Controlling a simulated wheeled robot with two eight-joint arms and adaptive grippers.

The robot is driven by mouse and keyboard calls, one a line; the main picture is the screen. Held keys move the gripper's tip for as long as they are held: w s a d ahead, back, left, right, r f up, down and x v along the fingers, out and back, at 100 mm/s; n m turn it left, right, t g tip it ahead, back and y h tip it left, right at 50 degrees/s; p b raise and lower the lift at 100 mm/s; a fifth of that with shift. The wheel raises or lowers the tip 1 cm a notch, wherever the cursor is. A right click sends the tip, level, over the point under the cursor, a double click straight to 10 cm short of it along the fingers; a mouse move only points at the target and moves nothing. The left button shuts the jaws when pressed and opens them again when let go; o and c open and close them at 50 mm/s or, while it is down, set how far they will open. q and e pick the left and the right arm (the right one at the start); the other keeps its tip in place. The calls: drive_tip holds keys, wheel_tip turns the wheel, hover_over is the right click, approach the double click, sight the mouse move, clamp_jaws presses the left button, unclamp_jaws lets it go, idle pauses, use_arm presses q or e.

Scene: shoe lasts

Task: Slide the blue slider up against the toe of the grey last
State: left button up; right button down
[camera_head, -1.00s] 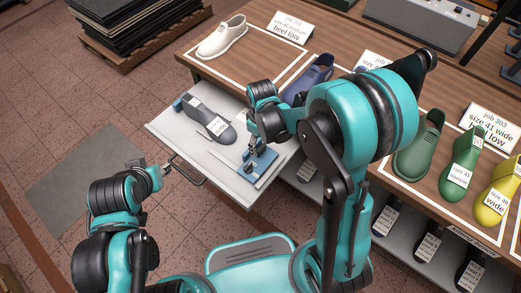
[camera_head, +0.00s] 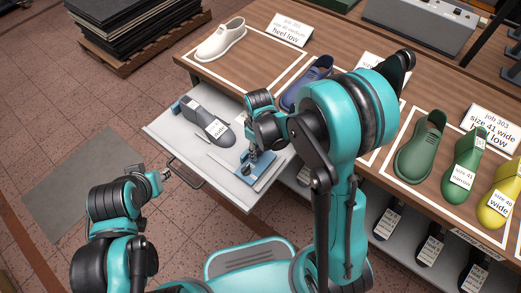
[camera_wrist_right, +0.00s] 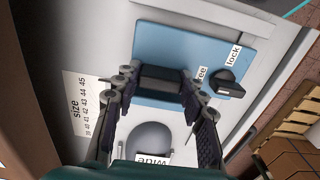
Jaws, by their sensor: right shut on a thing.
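The grey last (camera_head: 208,124) lies in the pulled-out white drawer, its toe toward the blue slider (camera_head: 243,172). In the right wrist view the rounded toe of the last (camera_wrist_right: 150,137) is just below the slider's blue plate (camera_wrist_right: 180,38), with a narrow gap between them. My right gripper (camera_head: 251,168) is down at the slider. In the wrist view my right gripper (camera_wrist_right: 160,82) has its fingers on both ends of the slider's black handle (camera_wrist_right: 160,80). My left gripper (camera_head: 162,174) is outside the drawer at the left; its jaws are too small to judge.
A black knob (camera_wrist_right: 228,84) sits on the blue plate by "free" and "lock" labels. A size scale (camera_wrist_right: 82,105) runs beside the slider's path. A small blue block (camera_head: 177,105) is at the heel end. Shoes stand on the wooden table (camera_head: 262,85) behind.

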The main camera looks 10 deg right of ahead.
drive_tip(key=w+a, duration=0.1)
drive_tip(key=w, duration=0.1)
drive_tip(key=w+a, duration=0.3)
drive_tip(key=shift+w+a, duration=0.25)
drive_tip(key=shift+w, duration=0.15)
drive_tip(key=c, duration=0.9)
unclamp_jaws()
wheel_tip(320, 180, up, 12)
